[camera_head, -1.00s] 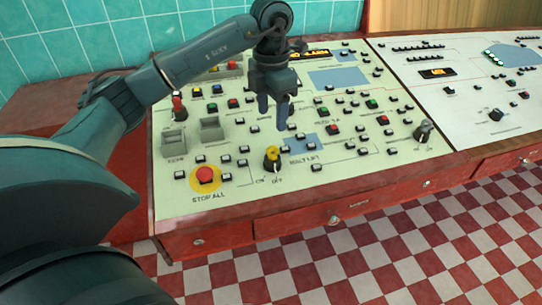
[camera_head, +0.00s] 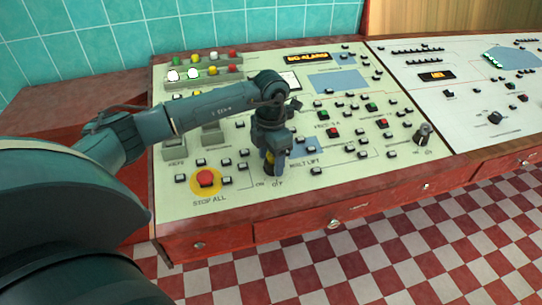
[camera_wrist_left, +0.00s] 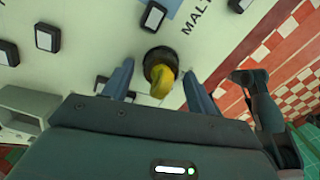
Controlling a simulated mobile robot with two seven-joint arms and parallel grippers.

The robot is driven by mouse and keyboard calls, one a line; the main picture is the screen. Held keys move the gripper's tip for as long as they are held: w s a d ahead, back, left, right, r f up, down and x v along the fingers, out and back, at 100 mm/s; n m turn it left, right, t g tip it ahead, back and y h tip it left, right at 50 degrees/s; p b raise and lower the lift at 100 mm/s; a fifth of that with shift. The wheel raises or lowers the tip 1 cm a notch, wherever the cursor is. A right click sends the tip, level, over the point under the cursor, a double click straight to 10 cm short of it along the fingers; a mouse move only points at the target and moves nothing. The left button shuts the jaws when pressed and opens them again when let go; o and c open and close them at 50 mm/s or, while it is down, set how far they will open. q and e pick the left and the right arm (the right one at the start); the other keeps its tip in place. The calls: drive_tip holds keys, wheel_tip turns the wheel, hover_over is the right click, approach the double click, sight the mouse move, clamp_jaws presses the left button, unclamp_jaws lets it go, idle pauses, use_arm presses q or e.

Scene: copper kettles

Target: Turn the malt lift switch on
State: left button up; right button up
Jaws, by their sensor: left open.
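The malt lift switch (camera_wrist_left: 160,78), a yellow knob on a dark round base, stands on the pale panel beside the partly visible "MALT LIFT" lettering. In the head view my left gripper (camera_head: 271,171) is down over it and hides most of it. The ON and OFF marks show just below the gripper. In the left wrist view my left gripper (camera_wrist_left: 158,72) is open, with one finger on each side of the knob. I cannot tell whether either finger touches it. Which mark the knob points to is hidden. My right gripper is not recognisable in either view.
A red STOP ALL button (camera_head: 205,178) on a yellow disc is left of the gripper. A grey lever switch (camera_head: 422,134) stands at the panel's right. The red desk edge (camera_head: 340,208) runs along the front.

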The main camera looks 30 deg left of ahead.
use_arm(q)
drive_tip(key=c, duration=1)
drive_tip(key=shift+m+b, duration=0.35)
drive_tip(key=shift+m, duration=0.25)
use_arm(e)
drive_tip(key=shift+f, duration=0.25)
use_arm(q)
drive_tip(key=shift+m, duration=0.4)
drive_tip(key=shift+w+m+b, duration=0.1)
drive_tip(key=shift+m+b, duration=0.55)
drive_tip(key=shift+m, duration=0.35)
drive_tip(key=shift+a+m+b, duration=0.1)
drive_tip(key=shift+m+b, duration=0.55)
drive_tip(key=shift+m, duration=0.75)
drive_tip(key=shift+w+m, duration=0.1)
drive_tip(key=shift+m, duration=0.5)
use_arm(e)
drive_tip(key=shift+w+a+f+m, duration=0.1)
drive_tip(key=shift+f+m, duration=0.1)
drive_tip(key=shift+f, duration=0.25)
drive_tip(key=shift+w+a+f+m, duration=0.1)
drive_tip(key=shift+f+m, duration=0.1)
drive_tip(key=shift+f, duration=0.2)
use_arm(q)
drive_tip(key=shift+r+m+b, duration=0.1)
drive_tip(key=shift+m+b, duration=0.3)
drive_tip(key=shift+m, duration=0.2)
use_arm(e)
drive_tip(key=shift+t, duration=0.3)
